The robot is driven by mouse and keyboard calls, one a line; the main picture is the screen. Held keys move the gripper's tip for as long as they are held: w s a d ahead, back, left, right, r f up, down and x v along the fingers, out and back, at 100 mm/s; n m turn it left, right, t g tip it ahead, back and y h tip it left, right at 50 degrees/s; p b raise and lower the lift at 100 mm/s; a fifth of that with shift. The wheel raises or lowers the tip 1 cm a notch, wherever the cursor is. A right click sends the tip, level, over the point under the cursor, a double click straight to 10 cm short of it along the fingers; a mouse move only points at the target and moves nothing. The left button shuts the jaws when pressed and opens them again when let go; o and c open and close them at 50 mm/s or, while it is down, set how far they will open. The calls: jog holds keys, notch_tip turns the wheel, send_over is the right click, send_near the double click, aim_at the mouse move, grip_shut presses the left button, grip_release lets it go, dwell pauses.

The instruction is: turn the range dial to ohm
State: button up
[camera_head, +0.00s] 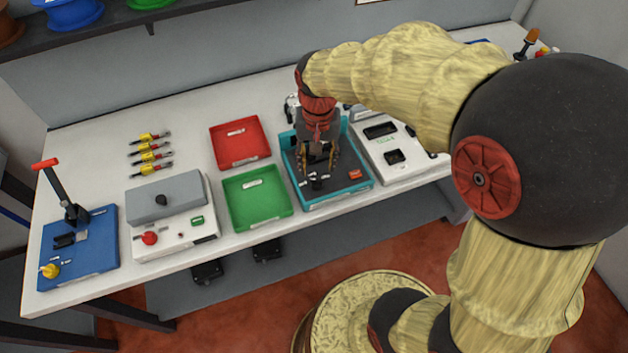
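My gripper (319,166) points down over the teal tray (344,197), left of the tray's middle. Its two fingers look spread apart, with nothing clearly held between them. Small dark parts (316,184) lie just below and in front of the fingertips; I cannot tell whether they touch. I cannot make out a dial marked with ohm.
A green tray (257,217) and a red tray (217,151) lie left of the teal tray. Further left are a grey-topped box with a red knob (149,238), several yellow-handled tools (150,153) and a blue lever stand (100,254). The table's back left is clear.

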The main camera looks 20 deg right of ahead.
aim_at(317, 180)
notch_tip(317, 180, down, 8)
jog(key=shift+w+r+b, duration=0.1)
jog(key=shift+r+b, duration=0.05)
jog(key=shift+b, duration=0.95)
jog(key=c, duration=1.1)
grip_shut()
